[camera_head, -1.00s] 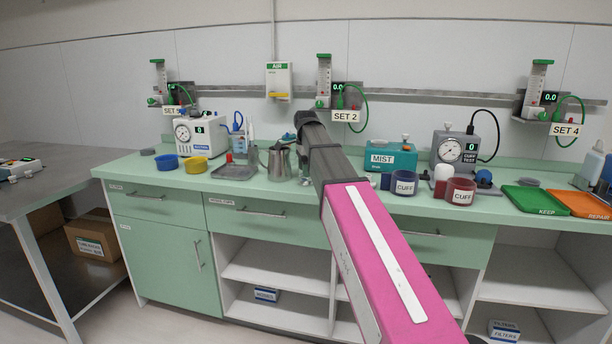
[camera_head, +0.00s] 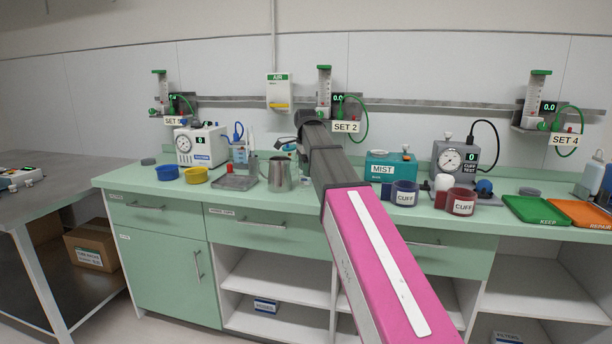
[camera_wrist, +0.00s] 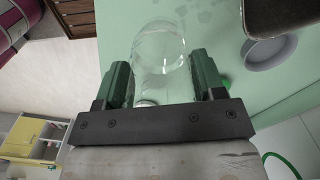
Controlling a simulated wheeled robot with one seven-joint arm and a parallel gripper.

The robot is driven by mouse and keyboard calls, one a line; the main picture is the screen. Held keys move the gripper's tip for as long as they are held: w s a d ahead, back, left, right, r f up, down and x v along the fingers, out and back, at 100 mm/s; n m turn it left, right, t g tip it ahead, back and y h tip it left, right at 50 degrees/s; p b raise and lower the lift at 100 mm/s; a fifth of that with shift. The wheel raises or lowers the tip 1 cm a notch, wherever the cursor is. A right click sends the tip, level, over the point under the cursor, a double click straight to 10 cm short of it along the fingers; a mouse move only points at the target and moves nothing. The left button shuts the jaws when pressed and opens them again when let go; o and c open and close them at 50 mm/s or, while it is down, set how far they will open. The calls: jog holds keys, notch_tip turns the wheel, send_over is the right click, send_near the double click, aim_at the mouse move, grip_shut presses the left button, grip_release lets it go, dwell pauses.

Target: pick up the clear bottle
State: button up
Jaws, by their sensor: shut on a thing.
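The clear bottle (camera_wrist: 160,45) stands out between the two green fingers of my gripper (camera_wrist: 160,68) in the wrist view. It is see-through, with a rounded wide part toward the top of that view. My gripper is shut on it, one finger on each side. In the head view my own arm hides most of the gripper. A small pale and teal patch shows left of the arm's end, behind the metal pitcher, too small to make out.
The metal pitcher (camera_head: 281,174) stands on the green counter close to my arm. A grey tray (camera_head: 234,183), blue bowl (camera_head: 167,173) and yellow bowl (camera_head: 196,176) are to the left.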

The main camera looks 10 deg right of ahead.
jog(key=s+a+r, duration=0.6)
jog(key=s+a, duration=0.1)
jog(key=a, duration=0.2)
jog(key=shift+r, duration=0.35)
dwell(1.0)
